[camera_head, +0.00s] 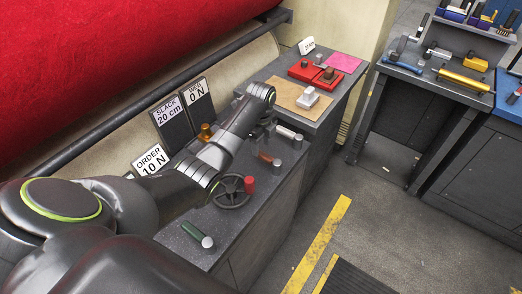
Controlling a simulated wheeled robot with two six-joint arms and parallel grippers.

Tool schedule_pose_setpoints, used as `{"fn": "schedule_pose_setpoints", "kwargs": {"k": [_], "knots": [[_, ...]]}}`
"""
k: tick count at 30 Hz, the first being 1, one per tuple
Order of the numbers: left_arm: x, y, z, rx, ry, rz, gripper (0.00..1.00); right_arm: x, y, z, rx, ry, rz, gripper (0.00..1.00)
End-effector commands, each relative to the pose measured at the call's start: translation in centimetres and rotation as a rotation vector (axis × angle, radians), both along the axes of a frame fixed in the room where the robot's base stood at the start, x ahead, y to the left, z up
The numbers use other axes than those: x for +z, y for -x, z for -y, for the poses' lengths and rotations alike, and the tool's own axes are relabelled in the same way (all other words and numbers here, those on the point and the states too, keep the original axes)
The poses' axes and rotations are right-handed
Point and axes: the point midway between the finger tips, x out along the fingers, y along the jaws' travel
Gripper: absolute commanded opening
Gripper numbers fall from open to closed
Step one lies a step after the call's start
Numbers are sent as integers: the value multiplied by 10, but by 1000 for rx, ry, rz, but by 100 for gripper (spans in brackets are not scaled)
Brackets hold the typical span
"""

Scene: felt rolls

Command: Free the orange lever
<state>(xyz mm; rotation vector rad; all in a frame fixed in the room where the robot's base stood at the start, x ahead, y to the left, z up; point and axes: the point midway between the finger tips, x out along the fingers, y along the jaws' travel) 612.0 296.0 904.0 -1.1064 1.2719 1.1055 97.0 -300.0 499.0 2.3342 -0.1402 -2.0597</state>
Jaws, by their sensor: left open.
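The orange lever (266,157) is a short orange-brown handle with a grey end, on the grey bench top beyond the handwheel. What its base touches is too small to tell. My left arm reaches across the bench from the left, and its wrist bends down above the far part of the bench. My left gripper (268,122) is open, small and partly hidden by its own wrist, above and behind the orange lever and apart from it. My right gripper is not in view.
A handwheel with a red knob (249,185), a green lever (193,231) and a white lever (286,132) share the bench. An orange-gold knob (205,131) stands by the sign plates (167,110). Beyond are a tan mat (285,92) and red blocks (304,70).

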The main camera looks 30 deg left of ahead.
Motion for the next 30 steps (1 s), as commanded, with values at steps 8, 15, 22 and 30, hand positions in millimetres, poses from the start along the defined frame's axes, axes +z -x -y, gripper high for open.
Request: {"fn": "schedule_pose_setpoints", "kwargs": {"k": [8,15,22,30], "knots": [[-33,0,0,1,-1,-2,45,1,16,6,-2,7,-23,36],[-38,0,0,0,-1,0,45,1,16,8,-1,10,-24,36],[-37,0,0,0,-1,0,31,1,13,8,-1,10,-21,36],[-37,0,0,0,-1,0,0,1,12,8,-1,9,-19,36]]}}
